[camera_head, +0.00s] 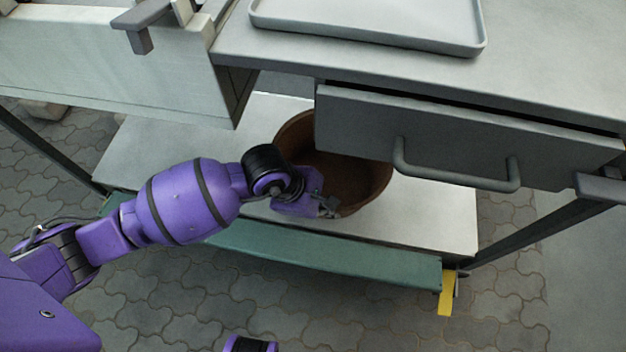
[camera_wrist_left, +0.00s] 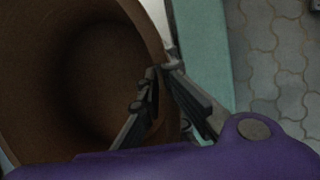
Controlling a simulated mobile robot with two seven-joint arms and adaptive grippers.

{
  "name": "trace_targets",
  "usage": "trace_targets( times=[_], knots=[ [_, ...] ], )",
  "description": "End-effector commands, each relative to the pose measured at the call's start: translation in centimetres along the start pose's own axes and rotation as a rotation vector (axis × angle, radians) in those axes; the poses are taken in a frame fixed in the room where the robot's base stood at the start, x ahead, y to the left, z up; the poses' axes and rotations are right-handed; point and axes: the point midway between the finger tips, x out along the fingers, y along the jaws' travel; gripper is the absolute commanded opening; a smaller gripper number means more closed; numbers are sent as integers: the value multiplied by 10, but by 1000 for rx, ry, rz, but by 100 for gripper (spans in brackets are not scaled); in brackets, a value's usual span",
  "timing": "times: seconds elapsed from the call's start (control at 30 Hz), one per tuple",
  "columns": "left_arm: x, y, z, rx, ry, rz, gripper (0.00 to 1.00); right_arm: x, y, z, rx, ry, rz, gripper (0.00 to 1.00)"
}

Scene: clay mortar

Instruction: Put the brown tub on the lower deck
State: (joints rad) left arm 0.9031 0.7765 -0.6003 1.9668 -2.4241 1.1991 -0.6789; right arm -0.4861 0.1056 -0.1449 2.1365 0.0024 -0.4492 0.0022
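The brown tub (camera_head: 350,178) is a wide, round, open tub over the pale lower deck (camera_head: 440,215), partly hidden under the drawer. From this angle I cannot tell whether its base rests fully on the deck. My left gripper (camera_head: 328,207) is at the tub's near rim. In the left wrist view, the fingers (camera_wrist_left: 162,70) straddle the wall of the tub (camera_wrist_left: 75,70), one inside and one outside, with the tips close together on the rim. The tub looks empty inside. My right gripper is not in view.
A grey drawer with a bar handle (camera_head: 455,178) hangs above the deck. A grey tray (camera_head: 370,30) lies on the upper top. A green rail (camera_head: 320,258) runs along the deck's front edge, with a yellow tag (camera_head: 446,300) at its right end. Paving lies below.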

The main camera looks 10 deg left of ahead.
Motion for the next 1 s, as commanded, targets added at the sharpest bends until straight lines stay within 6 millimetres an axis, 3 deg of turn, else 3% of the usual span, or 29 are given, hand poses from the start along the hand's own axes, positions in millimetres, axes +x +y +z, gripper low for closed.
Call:
trace_targets(
  times=[0.03,0.3,0.53,0.73,0.97,1.0],
  knots=[
    [11,17,-4,5,-4,12,0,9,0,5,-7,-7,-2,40],
    [45,42,-24,8,-6,16,0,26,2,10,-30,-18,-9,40],
    [56,50,-30,9,-7,16,0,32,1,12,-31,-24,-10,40],
    [83,46,-42,9,-6,15,0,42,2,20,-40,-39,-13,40],
    [84,46,-42,10,-5,17,0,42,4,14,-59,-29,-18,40],
    [84,45,-43,9,-3,14,8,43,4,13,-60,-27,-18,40]
  ],
)
